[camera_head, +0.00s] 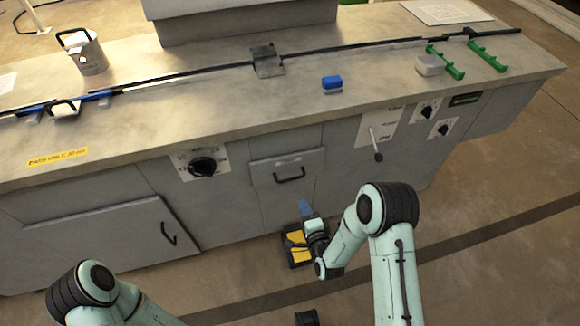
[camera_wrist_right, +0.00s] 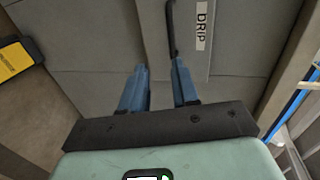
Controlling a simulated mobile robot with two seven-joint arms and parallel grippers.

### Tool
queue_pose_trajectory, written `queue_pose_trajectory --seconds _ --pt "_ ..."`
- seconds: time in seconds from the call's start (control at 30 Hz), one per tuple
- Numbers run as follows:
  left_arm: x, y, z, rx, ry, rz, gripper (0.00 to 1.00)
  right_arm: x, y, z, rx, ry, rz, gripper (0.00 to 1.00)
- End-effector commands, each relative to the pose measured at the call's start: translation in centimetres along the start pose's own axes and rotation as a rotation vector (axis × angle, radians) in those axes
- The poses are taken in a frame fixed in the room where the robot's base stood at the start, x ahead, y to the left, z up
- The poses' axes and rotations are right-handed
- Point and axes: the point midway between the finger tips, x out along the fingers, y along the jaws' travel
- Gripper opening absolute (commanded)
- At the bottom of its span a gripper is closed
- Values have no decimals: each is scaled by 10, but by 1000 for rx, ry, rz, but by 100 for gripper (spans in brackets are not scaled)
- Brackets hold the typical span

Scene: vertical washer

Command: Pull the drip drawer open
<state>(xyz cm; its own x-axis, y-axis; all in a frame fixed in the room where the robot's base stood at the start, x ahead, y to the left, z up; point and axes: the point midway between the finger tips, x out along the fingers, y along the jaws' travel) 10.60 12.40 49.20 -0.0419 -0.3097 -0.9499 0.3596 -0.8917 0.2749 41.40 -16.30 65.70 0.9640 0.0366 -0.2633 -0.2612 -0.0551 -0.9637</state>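The drip drawer (camera_head: 265,172) is a grey front panel in the cabinet with a black bar handle (camera_head: 290,178). In the right wrist view the "DRIP" label (camera_wrist_right: 202,25) is beside the dark handle (camera_wrist_right: 171,32). My right gripper (camera_head: 304,207) is below the handle in the head view. In the right wrist view its blue fingers (camera_wrist_right: 157,70) are apart with nothing between them. The handle lies beyond the fingertips, nearer the right finger; I cannot tell if they touch. The drawer looks shut. My left arm shows at lower left, but its gripper is not visible.
A yellow and black object (camera_head: 298,247) is on the floor beneath my right gripper. A dial (camera_head: 203,166) is left of the drawer, a lever (camera_head: 376,146) right of it. A cabinet door (camera_head: 110,240) is at left. Various items are on the counter (camera_head: 200,115).

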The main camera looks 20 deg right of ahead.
Motion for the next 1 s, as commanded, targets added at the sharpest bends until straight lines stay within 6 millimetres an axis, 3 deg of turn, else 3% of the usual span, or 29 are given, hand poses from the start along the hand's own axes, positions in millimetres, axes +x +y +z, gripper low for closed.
queue_pose_trajectory --seconds 0.27,0.7,1.0 --pt "3 -1 0 0 2 0 43 23 -13 0 45 5 -60 30" --pt "9 -2 -4 1 10 2 43 110 -16 0 43 4 -56 30" --pt "11 -2 -6 1 15 3 43 136 -18 -1 43 5 -53 30"
